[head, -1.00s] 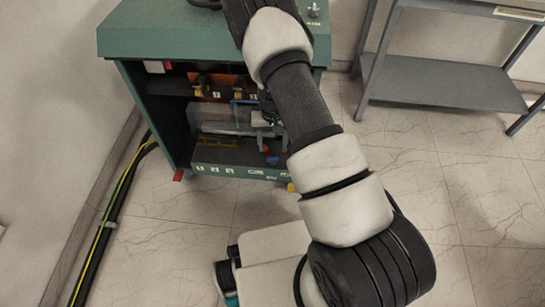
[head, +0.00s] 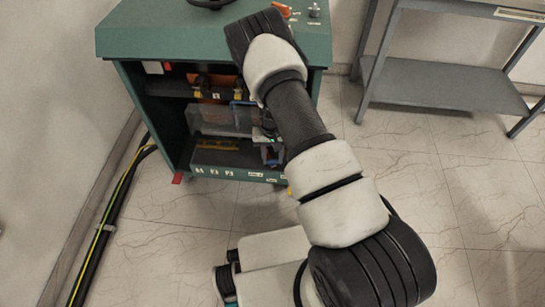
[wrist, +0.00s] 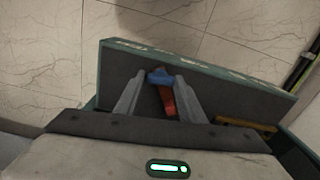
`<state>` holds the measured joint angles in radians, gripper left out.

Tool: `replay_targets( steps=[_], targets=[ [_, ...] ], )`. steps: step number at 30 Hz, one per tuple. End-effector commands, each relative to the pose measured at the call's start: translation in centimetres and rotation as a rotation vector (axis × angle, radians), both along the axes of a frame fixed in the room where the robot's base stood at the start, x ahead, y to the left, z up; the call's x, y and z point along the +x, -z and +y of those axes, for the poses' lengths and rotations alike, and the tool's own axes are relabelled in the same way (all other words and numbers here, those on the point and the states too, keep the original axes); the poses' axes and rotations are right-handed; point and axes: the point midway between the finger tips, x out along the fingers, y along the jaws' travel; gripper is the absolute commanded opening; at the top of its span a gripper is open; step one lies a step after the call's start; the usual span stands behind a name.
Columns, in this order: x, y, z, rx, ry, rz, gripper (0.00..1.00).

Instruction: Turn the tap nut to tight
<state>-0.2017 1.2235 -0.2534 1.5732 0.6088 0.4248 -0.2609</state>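The green transformer cabinet (head: 140,38) stands at the top left of the head view with its front open. In the wrist view, a small blue part (wrist: 160,77) and a red bar-like part (wrist: 167,101) sit inside a dark front panel (wrist: 225,88). I cannot tell for certain which is the tap nut. My gripper (wrist: 160,82) reaches into the bay, its two grey fingers apart on either side of the blue and red parts. I cannot see contact. In the head view, my arm largely hides the gripper and these parts.
A clear panel (head: 220,121) crosses the bay, below dark shelving with yellow fittings. A yellow bar (wrist: 247,124) lies right of the fingers. A grey shelf unit (head: 440,83) stands at right. Black and yellow cables (head: 107,222) run along the left wall; the tiled floor is open.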

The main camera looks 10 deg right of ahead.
Motion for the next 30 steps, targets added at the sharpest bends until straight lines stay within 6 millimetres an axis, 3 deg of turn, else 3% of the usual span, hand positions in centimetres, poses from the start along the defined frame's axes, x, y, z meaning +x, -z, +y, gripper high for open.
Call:
replay_targets(
  steps=[9, 17, 18, 21, 30],
  targets=[
    [0.04, 0.0, 0.01, 0.0, 0.128, -0.001, 0.14],
    [0.03, -0.06, 0.01, 0.0, 0.141, -0.001, 0.14],
    [0.03, -0.06, 0.0, 0.001, 0.141, -0.001, 0.41],
    [0.04, -0.06, 0.01, 0.001, 0.14, -0.001, 0.55],
    [0.03, -0.2, 0.0, 0.0, 0.138, -0.001, 0.55]
  ],
)
